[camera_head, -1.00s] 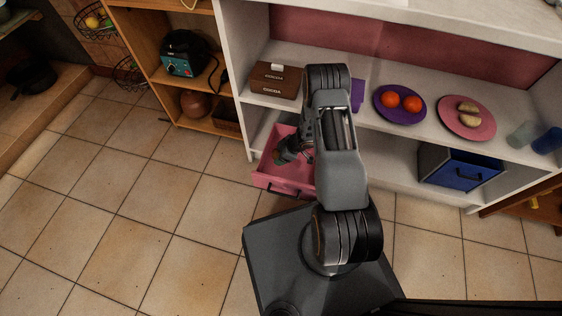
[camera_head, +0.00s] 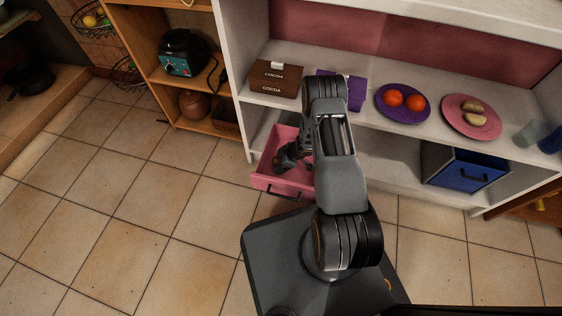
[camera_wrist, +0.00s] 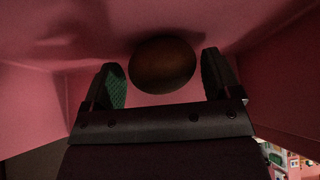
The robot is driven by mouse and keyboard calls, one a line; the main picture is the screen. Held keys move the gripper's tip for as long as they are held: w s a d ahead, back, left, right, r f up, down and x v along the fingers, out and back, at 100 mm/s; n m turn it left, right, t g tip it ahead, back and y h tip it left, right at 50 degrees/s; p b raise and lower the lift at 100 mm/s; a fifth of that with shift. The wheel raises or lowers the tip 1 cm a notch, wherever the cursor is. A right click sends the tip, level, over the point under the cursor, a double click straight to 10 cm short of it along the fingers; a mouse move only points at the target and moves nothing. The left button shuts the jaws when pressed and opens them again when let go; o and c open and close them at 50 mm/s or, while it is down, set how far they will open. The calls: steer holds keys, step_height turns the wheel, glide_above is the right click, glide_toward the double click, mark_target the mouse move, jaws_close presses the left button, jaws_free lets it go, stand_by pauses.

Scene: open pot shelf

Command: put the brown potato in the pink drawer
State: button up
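The pink drawer (camera_head: 285,187) is pulled out below the shelf at the left of the white unit. My gripper (camera_head: 287,161) reaches down into it. In the wrist view, the brown potato (camera_wrist: 162,65) is inside the drawer, between the two fingertips of my gripper (camera_wrist: 163,77). In the head view my gripper hides the potato.
A blue drawer (camera_head: 464,174) sits below right. Floor is clear at left.

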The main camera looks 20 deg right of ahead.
steer(key=shift+o, duration=1)
steer(key=shift+r, duration=0.3)
steer(key=p+v, duration=0.4)
steer(key=v, duration=0.3)
steer(key=shift+s+d+r, duration=0.1)
steer(key=shift+s+r, duration=0.05)
